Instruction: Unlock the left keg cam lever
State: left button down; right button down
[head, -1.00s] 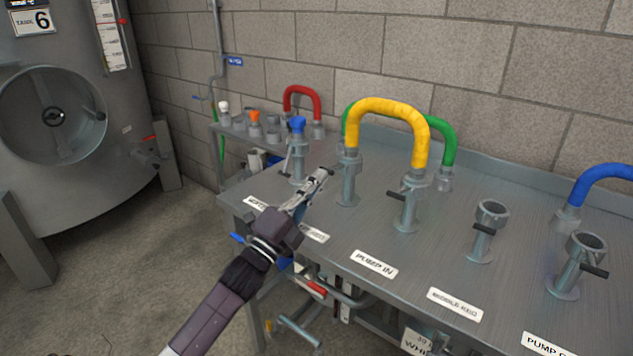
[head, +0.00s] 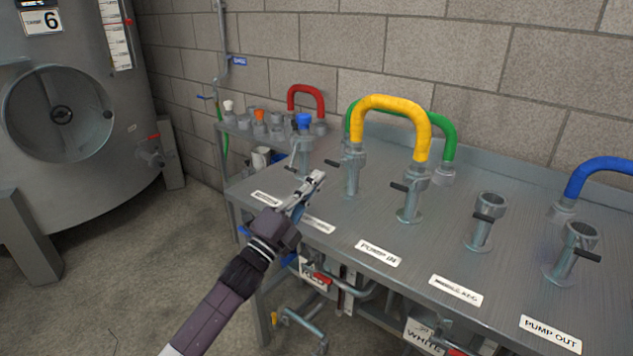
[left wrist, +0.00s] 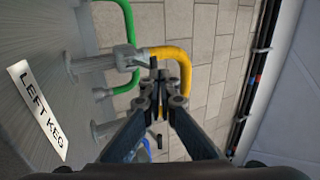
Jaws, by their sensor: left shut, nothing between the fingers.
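The left keg port (head: 352,178) is an upright steel post, second from the left on the bench, behind the LEFT KEG label (left wrist: 38,108). The near left end of the yellow hose (head: 395,103) sits on it. Its dark cam lever (head: 332,163) sticks out to the left. My left gripper (head: 318,176) is shut and empty, just in front of and below the lever, apparently apart from it. In the left wrist view the shut fingertips (left wrist: 162,82) cover part of the yellow hose (left wrist: 172,58). My right gripper is not in view.
The blue-capped port (head: 303,150) stands close on the left. The pump in port (head: 409,207) holds the hose's other end. Green (head: 447,135) and red (head: 306,92) hoses stand behind. The bench front (head: 330,205) is clear.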

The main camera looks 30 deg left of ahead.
pick_arm(q)
jog(key=v, duration=0.5)
jog(key=shift+f, duration=0.3)
jog(key=shift+s+r+v, duration=0.1)
jog(key=shift+r+v, duration=0.05)
jog(key=shift+v, duration=0.75)
jog(key=shift+s+r+v, duration=0.1)
jog(key=shift+r+v, duration=0.1)
jog(key=shift+v, duration=0.7)
jog(key=shift+s+r+v, duration=0.1)
jog(key=shift+r+v, duration=0.05)
jog(key=shift+v, duration=0.7)
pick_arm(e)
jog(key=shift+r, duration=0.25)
